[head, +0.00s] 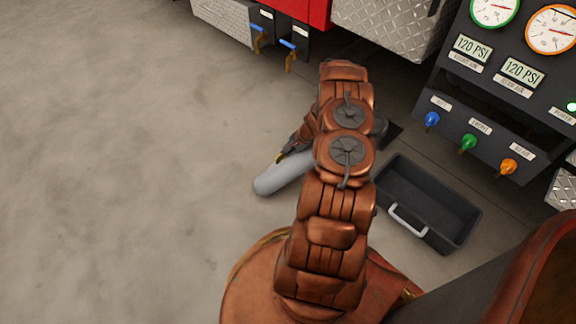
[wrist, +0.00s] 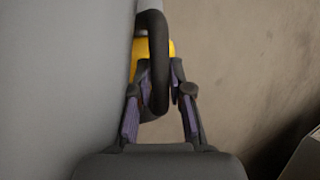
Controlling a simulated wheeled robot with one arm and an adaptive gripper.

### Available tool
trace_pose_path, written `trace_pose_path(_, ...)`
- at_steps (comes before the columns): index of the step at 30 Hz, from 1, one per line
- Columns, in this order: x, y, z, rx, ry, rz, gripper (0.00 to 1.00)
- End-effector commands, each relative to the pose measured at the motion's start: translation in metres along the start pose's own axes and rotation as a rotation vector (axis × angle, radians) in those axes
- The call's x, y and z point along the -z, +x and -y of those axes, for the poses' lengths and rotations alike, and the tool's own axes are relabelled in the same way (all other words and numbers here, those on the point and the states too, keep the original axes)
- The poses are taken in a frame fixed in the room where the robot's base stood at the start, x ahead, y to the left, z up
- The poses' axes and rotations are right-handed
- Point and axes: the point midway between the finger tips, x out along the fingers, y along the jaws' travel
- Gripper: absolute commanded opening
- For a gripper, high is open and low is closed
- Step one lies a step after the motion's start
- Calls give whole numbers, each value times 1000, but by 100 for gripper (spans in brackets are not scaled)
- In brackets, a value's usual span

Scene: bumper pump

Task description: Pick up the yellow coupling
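The yellow coupling (wrist: 172,48) shows in the wrist view at the upper middle, partly hidden behind a dark curved handle. My gripper (wrist: 161,72) has its two fingers apart, one on each side of the handle; I cannot tell whether they touch it. The coupling's yellow lies just beyond the fingertips. In the head view my gripper (head: 292,146) is low beside a grey cylinder (head: 283,175), largely hidden by my arm. The coupling is not clearly visible there.
A large grey surface fills the wrist view's left side. In the head view a black tray (head: 447,239) with a light handle lies right of my arm. A gauge panel (head: 500,90) with coloured knobs stands at the upper right. The concrete floor on the left is clear.

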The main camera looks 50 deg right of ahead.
Motion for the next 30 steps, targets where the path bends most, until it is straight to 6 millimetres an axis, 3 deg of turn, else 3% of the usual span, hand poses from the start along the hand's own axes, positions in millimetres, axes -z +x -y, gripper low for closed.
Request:
trace_pose_path(5, 0, 0, 0, 0, 0, 0, 0)
trace_pose_path(30, -1, -5, 2, 0, 0, 0, 0)
